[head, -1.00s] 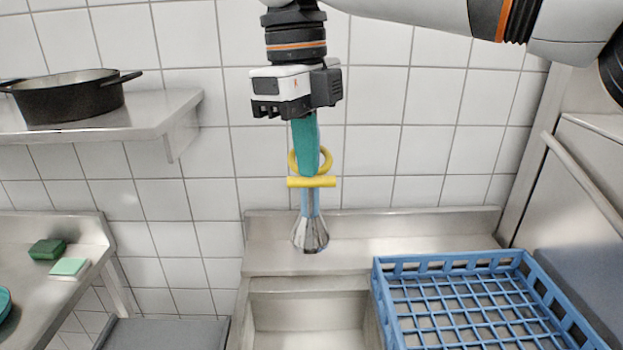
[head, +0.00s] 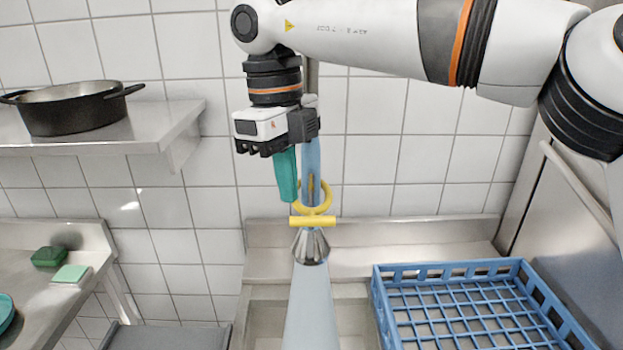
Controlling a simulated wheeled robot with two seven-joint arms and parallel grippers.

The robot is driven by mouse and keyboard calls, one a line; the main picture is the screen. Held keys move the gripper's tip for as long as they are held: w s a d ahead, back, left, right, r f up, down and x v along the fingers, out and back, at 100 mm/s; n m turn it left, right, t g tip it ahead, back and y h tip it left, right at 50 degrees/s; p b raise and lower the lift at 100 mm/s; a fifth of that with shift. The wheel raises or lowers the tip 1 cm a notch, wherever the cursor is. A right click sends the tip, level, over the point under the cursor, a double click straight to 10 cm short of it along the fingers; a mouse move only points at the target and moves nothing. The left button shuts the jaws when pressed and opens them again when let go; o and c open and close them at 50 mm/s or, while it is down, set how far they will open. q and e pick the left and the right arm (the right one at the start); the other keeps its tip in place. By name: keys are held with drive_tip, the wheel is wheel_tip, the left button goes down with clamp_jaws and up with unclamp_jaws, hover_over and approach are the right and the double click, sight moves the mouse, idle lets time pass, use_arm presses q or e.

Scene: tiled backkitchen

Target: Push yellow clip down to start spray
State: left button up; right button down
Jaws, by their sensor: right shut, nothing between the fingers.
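The yellow clip (head: 313,221) is a short bar with a ring above it. It sits on the blue spray handle (head: 312,160), just above the metal spray head (head: 311,246). A pale blue stream (head: 311,305) comes from the head down into the sink. My right gripper (head: 289,199) points down with its teal fingers shut and empty. Its tips are at the left of the handle, beside the ring and above the bar; I cannot tell if they touch. The gripper body hides the upper handle. My left gripper is not in view.
A blue crate (head: 376,300) stands at the right of the sink. A black pot (head: 70,112) is on the shelf at the upper left. Sponges (head: 49,257) lie on the left counter. The wall between shelf and spray is clear.

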wheel_tip(320, 180, up, 12)
drive_tip(key=a+p, duration=0.1)
drive_tip(key=p, duration=0.1)
drive_tip(key=shift+w, duration=0.3)
drive_tip(key=shift+f, duration=0.1)
idle(0.4)
